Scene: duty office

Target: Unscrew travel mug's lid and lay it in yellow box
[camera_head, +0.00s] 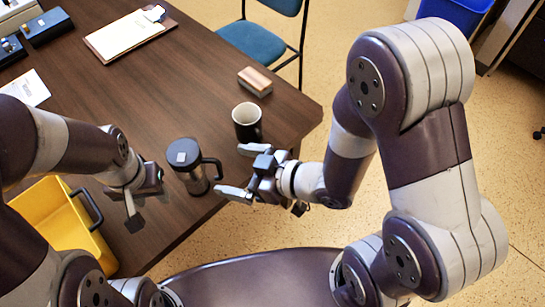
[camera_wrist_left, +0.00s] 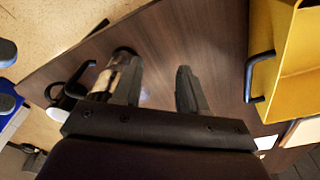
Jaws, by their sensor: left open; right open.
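The travel mug (camera_head: 196,181) stands upright near the table's front edge, silver-bodied with a dark handle on its right. Its dark lid (camera_head: 184,153) is on top. My left gripper (camera_head: 148,197) is open just left of the mug, pointing down. In the left wrist view its fingers (camera_wrist_left: 158,88) are apart with bare table between them; the mug (camera_wrist_left: 104,80) shows partly behind the left finger. My right gripper (camera_head: 236,170) is open and empty to the right of the mug, its fingertips toward the handle. The yellow box (camera_head: 48,207) is at the lower left, also in the wrist view (camera_wrist_left: 290,55).
A dark cup with a white inside (camera_head: 247,122) stands behind my right gripper. A small wood-and-grey block (camera_head: 255,81) lies near the right table edge. A clipboard (camera_head: 125,36) and a white card (camera_head: 27,88) lie farther back. The table's middle (camera_head: 150,95) is clear.

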